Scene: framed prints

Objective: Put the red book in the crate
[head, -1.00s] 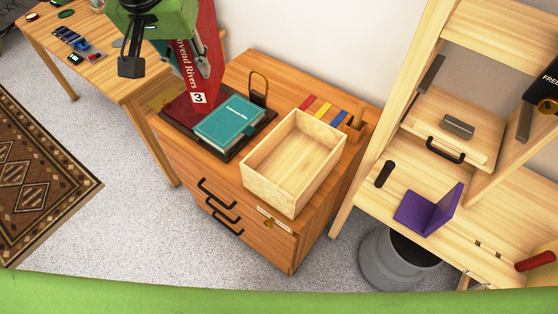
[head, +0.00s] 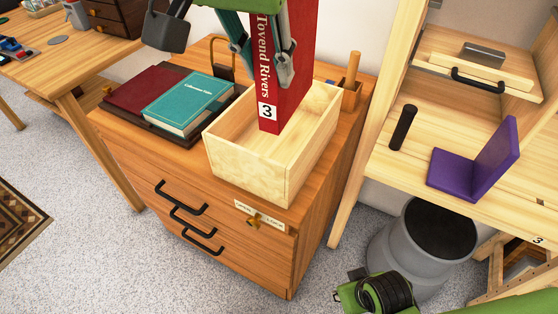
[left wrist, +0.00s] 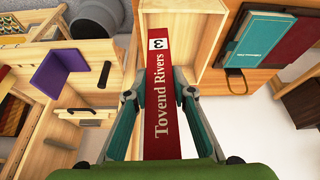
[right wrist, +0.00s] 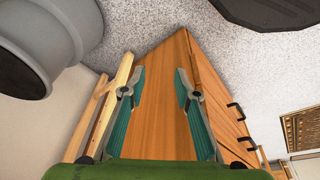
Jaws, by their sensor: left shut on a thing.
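The red book (head: 298,88), with "Tovend Rivers" and a 3 on its spine, hangs upright in my left gripper (head: 266,76). In the left wrist view the fingers of the left gripper (left wrist: 155,92) close on both sides of the book (left wrist: 160,125). The pale wooden crate (head: 245,172) stands on the cabinet, open at the top. The book's lower end shows over the crate's opening; I cannot tell if it touches the floor inside. My right gripper (right wrist: 159,84) is open and empty near the cabinet's side.
A teal book (head: 188,104) and a dark red one (head: 145,88) lie on a tray left of the crate. A wooden pen holder (head: 350,93) stands behind it. A shelf with a purple bookend (head: 460,170) and a grey bin (head: 410,240) are at the right.

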